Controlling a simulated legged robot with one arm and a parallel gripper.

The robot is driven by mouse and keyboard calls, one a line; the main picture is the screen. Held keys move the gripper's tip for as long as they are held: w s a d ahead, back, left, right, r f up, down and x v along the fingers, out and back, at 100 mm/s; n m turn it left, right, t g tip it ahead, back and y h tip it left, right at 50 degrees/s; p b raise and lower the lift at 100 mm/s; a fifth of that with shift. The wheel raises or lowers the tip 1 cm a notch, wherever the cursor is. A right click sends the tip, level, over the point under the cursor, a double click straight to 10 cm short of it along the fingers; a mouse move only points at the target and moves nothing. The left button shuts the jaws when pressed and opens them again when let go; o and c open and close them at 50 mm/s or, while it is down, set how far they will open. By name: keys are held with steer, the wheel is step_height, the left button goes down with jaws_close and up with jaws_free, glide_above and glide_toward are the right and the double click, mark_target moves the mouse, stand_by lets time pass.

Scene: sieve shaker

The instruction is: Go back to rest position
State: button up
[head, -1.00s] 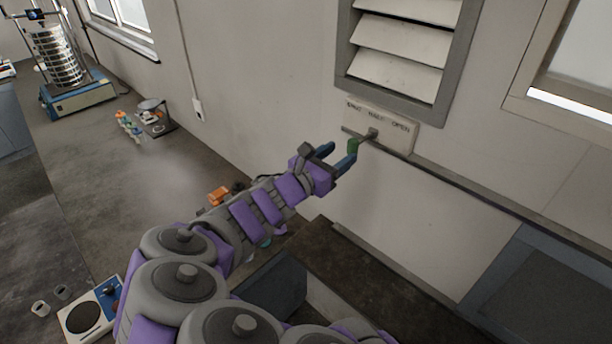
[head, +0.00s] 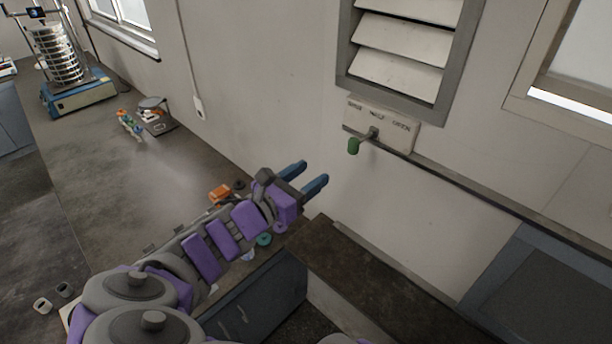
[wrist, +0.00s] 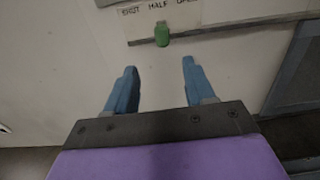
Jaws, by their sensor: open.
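My gripper (head: 306,179) is open and empty, with its two blue fingers apart, in front of the wall and below left of the vent lever. In the wrist view my gripper (wrist: 158,88) shows both fingers spread with only wall between them. The lever's green knob (head: 353,146) hangs from a pivot on a plate marked with shut, half and open (head: 398,130). The knob is clear of the fingers; it also shows in the wrist view (wrist: 162,36), beyond the fingertips.
A louvred vent (head: 402,55) is above the lever plate. A sieve shaker (head: 75,90) stands at the far left of the bench (head: 110,160). An orange object (head: 220,193) and small items lie close beside my arm. A ledge (head: 480,195) runs along the wall.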

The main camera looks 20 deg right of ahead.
stand_by(0.3)
steer(key=s+d+f+m+g+y+b, duration=0.25)
steer(key=s+d+f+m+g, duration=0.25)
steer(key=s+m, duration=0.25)
steer(key=s+d+f+m+g+y+b, duration=0.2)
steer(key=s+d+f+m+g+y, duration=0.25)
steer(key=s, duration=0.45)
steer(key=s+a+f+m+y+b, duration=0.5)
steer(key=s+a+f+m+y, duration=0.4)
steer(key=s+a+m, duration=0.2)
steer(key=s+a, duration=0.1)
steer(key=a, duration=0.1)
steer(key=shift+s+a, duration=0.3)
steer(key=shift+f, duration=0.1)
steer(key=shift+c, duration=0.5)
steer(key=shift+c, duration=0.6)
steer(key=shift+d, duration=0.15)
